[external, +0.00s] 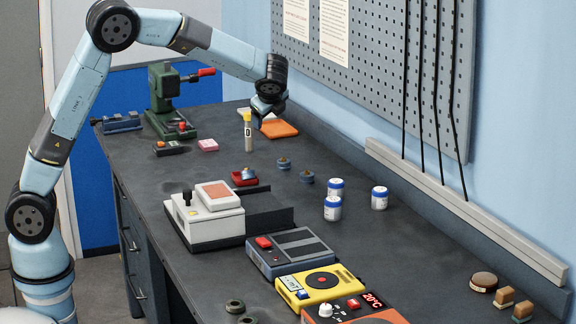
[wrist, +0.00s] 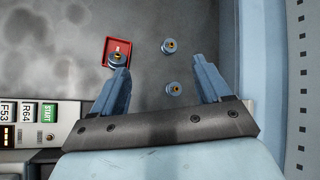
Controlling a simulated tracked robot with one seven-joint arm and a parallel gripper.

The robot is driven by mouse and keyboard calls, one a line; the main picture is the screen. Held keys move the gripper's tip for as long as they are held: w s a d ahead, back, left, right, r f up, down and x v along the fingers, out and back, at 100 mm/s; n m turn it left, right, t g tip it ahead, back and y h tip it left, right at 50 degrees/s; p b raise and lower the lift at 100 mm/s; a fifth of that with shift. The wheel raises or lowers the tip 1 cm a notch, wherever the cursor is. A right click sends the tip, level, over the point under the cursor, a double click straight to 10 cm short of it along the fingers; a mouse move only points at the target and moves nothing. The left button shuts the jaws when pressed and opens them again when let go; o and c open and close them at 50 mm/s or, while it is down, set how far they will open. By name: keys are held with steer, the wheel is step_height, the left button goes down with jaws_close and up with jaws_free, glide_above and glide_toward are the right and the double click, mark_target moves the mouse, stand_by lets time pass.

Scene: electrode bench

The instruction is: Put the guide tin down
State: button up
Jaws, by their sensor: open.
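A small square red tin (external: 244,178) stands on the bench top with a round blue-grey piece in it. I cannot tell for certain that this is the guide tin. In the wrist view the red tin (wrist: 108,48) lies beyond and to the left of the left fingertip. Two more round blue-grey pieces with brass centres, a far one (wrist: 169,46) and a near one (wrist: 174,88), lie loose on the bench. My gripper (wrist: 162,66) is open and empty, its fingers wide apart. In the external view my gripper (external: 266,106) hangs above the bench near the wall.
A white machine (external: 205,218) stands in front. Several white jars with blue bands (external: 333,208) stand to the right. Bare bench lies left of the red tin.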

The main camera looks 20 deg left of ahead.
steer(key=s+a+r+n+g+h, duration=0.1)
steer(key=s+a+r+n, duration=0.25)
steer(key=a, duration=0.55)
steer(key=s+a+r+n+g, duration=0.1)
steer(key=s+a+r+n, duration=0.25)
steer(key=a, duration=0.65)
steer(key=s+a+r+n+g+h, duration=0.15)
steer(key=s+a+n, duration=0.25)
steer(key=a, duration=0.5)
steer(key=s+a+n, duration=0.6)
steer(key=s, duration=0.6)
steer(key=s+a+f+n+t+h, duration=0.1)
steer(key=s+a+n, duration=0.4)
steer(key=s, duration=0.7)
steer(key=shift+s+a+f+n, duration=0.15)
steer(key=shift+a+f+n, duration=0.15)
steer(key=shift+a+n, duration=0.15)
steer(key=shift+h, duration=0.25)
